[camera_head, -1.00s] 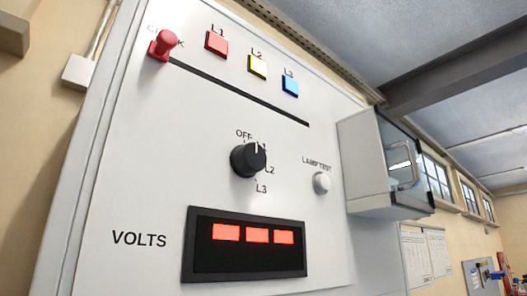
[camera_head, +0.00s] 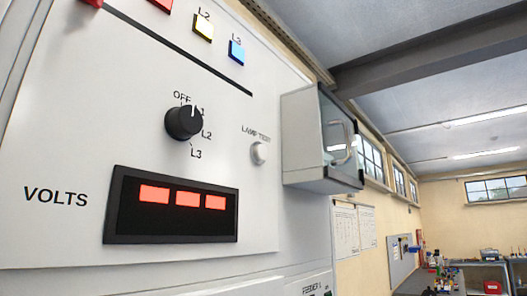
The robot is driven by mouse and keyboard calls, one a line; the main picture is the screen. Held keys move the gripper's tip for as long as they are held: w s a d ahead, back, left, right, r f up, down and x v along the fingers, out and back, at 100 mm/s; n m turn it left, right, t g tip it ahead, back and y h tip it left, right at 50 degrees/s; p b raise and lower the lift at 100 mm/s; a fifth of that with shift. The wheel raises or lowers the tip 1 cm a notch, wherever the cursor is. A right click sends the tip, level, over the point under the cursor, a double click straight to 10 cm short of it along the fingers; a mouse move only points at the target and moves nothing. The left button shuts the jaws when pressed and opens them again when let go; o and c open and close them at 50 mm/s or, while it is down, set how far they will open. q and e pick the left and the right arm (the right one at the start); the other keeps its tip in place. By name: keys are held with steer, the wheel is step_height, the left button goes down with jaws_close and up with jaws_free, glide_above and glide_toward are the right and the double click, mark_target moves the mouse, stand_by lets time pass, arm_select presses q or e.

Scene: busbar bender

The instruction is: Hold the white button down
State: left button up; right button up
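The white button (camera_head: 259,153) is a small round knob under the label LAMP TEST, on the right part of the light grey panel (camera_head: 100,95). It stands out from the panel and nothing touches it. Neither of my grippers is in the picture.
A black rotary knob (camera_head: 184,122) is left of the button, above a black VOLTS display (camera_head: 171,207) with red segments. A yellow lamp (camera_head: 203,27) and a blue lamp (camera_head: 238,52) are above. A glass-fronted box (camera_head: 318,140) juts out just right of the button.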

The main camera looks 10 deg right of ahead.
steer(key=shift+c, duration=0.2)
jaws_close()
stand_by(1.6)
